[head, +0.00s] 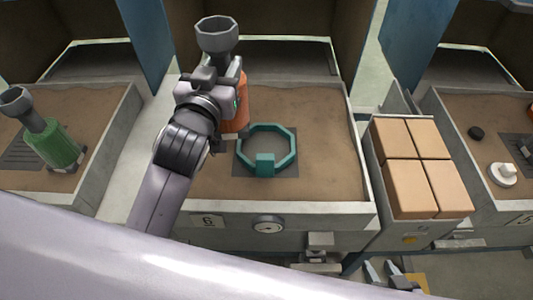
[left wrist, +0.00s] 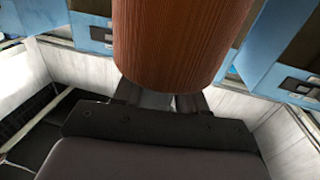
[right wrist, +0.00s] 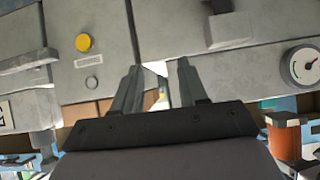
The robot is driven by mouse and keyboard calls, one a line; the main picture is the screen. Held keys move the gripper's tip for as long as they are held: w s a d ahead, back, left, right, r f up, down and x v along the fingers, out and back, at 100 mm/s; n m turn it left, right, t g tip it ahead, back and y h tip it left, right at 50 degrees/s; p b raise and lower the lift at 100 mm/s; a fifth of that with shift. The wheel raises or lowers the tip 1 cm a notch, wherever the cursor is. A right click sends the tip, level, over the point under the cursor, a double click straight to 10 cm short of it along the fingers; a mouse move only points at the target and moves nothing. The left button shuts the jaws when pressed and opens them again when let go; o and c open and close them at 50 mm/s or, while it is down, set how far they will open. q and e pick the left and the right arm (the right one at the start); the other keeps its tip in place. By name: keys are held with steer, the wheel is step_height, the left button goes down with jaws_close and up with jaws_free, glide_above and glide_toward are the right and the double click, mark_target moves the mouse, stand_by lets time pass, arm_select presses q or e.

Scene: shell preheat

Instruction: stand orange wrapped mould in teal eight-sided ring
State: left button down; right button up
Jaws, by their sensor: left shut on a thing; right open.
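The orange wrapped mould (head: 236,112) is upright with a grey eight-sided cup (head: 217,34) at its top. My left gripper (head: 222,95) is shut on it, and its ribbed orange side fills the top of the left wrist view (left wrist: 180,45). The teal eight-sided ring (head: 289,139) lies on a dark plate on the sand, just right of and below the mould in the head view. The mould's lower end shows left of the ring; whether it touches the sand is unclear. My right gripper (head: 392,272) is open and empty in front of the bins; its fingers also show in the right wrist view (right wrist: 155,88).
The ring lies in a walled sand tray (head: 320,207) marked 6, with a dial (head: 268,227) on its front. Tan blocks (head: 405,188) fill a bin to the right. A green mould (head: 55,143) stands tilted in the left tray. Sand right of the ring is clear.

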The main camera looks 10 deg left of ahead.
arm_select(q)
steer(key=w+d+r+m+h+b, duration=0.1)
steer(key=w+d+r+h+b, duration=0.1)
steer(key=w+d+r+b, duration=0.4)
step_height(320, 180, down, 17)
steer(key=s+d+b, duration=0.1)
steer(key=b, duration=0.3)
steer(key=shift+s+b, duration=0.3)
steer(key=shift+s, duration=0.1)
steer(key=shift+d, duration=0.1)
steer(key=shift+f, duration=0.3)
steer(key=c, duration=0.6)
jaws_free()
